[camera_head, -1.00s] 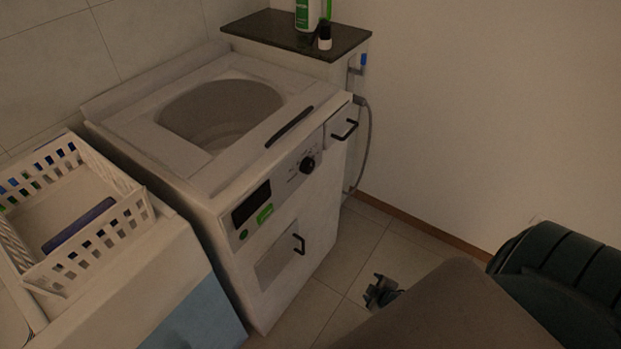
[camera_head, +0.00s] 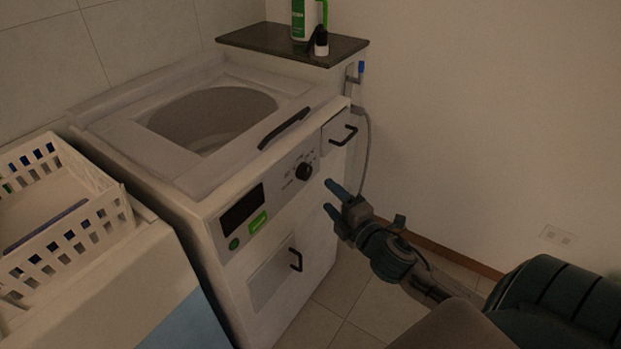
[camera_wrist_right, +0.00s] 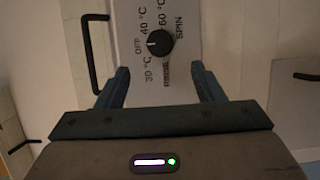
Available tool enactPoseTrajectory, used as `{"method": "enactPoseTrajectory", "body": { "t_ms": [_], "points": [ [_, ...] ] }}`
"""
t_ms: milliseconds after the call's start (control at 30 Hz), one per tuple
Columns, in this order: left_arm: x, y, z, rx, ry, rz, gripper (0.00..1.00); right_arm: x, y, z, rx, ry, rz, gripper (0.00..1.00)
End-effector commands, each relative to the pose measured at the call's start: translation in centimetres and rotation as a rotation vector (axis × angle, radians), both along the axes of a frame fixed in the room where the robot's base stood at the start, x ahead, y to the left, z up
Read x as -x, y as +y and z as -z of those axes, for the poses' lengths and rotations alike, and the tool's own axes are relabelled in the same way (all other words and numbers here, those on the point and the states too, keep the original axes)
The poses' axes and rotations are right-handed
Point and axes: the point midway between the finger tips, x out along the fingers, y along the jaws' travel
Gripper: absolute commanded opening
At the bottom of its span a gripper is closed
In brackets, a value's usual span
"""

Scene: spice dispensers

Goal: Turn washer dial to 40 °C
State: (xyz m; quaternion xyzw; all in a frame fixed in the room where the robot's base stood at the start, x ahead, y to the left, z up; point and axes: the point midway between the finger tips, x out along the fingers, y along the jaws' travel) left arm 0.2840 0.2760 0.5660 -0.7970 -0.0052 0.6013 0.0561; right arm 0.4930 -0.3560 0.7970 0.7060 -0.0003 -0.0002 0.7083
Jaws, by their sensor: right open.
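The washer (camera_head: 215,195) stands at the left, its lid area open at the top. Its black round dial (camera_head: 304,171) sits on the front panel and also shows in the wrist view (camera_wrist_right: 159,43). Labels around the dial read OFF, 30 °C, 40 °C, 60 °C, SPIN and RINSE. The dial's pale mark points left in the wrist view, towards OFF. My right gripper (camera_head: 328,195) is open and empty in front of the panel, just right of and below the dial. In the wrist view its blue fingers (camera_wrist_right: 160,70) are spread below the dial, apart from it. My left gripper is not in view.
A black drawer handle (camera_head: 343,135) is right of the dial and a lower door handle (camera_head: 296,260) is below it. A white basket (camera_head: 75,240) stands at the left. A dark shelf (camera_head: 290,42) holds bottles behind. Floor in front is free.

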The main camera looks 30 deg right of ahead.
Motion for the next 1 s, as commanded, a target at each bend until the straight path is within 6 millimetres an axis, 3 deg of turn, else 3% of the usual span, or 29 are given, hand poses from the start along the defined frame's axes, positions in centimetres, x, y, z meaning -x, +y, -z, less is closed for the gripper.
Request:
{"method": "enactPoseTrajectory", "body": {
  "t_ms": [300, 500, 700, 967, 1000],
  "points": [
    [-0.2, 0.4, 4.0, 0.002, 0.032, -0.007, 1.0, -5.4, 0.0, -0.3, -0.008, -0.003, 0.002, 0.62],
    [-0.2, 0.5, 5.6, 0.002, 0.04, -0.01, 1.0, -8.1, 0.0, -0.1, -0.005, -0.002, 0.001, 0.62],
    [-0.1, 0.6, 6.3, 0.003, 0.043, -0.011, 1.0, -9.3, 0.0, 0.0, -0.004, -0.001, -0.001, 0.62],
    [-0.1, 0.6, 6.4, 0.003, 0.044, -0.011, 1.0, -9.4, 0.0, 0.0, -0.003, 0.0, -0.001, 0.62],
    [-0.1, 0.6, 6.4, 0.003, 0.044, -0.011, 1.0, -9.4, 0.0, 0.0, -0.003, 0.0, -0.001, 0.58]
  ]
}}
